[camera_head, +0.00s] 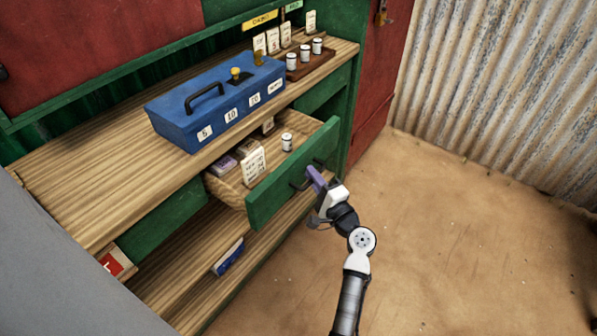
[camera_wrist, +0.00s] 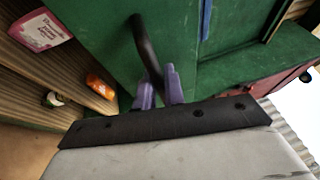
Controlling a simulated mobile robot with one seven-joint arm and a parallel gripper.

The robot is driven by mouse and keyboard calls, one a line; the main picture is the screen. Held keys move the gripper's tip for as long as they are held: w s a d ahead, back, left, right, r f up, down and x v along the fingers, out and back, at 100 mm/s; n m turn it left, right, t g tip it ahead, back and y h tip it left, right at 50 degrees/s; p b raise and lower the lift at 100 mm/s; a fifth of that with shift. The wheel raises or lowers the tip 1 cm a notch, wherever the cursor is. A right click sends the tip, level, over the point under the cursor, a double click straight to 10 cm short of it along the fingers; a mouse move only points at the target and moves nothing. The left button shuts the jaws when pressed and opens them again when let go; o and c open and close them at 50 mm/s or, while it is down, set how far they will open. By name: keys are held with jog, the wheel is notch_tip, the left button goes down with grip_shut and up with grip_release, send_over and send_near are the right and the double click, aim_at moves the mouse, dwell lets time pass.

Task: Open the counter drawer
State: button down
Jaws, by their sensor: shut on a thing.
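The counter drawer (camera_head: 294,178) has a green front and a wooden inside, and it is pulled out from under the counter top. In it lie small boxes, a white card (camera_head: 253,165) and a white cylinder (camera_head: 287,142). My gripper (camera_head: 316,180) is at the drawer front, with purple fingers shut on the dark handle (camera_head: 299,184). In the wrist view the dark curved handle (camera_wrist: 146,45) runs down between the purple fingertips (camera_wrist: 160,90). The fingers hide part of the handle.
A blue cash box (camera_head: 215,103) with a black handle stands on the wooden counter above. A rack of white cylinders (camera_head: 308,60) stands at the far end. A blue box (camera_head: 229,257) lies on the lower shelf. The sandy floor (camera_head: 460,240) to the right is clear.

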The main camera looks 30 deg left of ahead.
jog(key=shift+s+d+b, duration=0.15)
jog(key=shift+d+b, duration=0.15)
jog(key=shift+d, duration=1.6)
jog(key=c, duration=1.8)
grip_release()
jog(key=shift+o, duration=0.2)
jog(key=shift+d, duration=0.1)
jog(key=b+v, duration=0.3)
jog(key=v, duration=1)
jog(key=shift+s+d, duration=0.25)
jog(key=shift+d, duration=0.05)
jog(key=shift+a, duration=0.1)
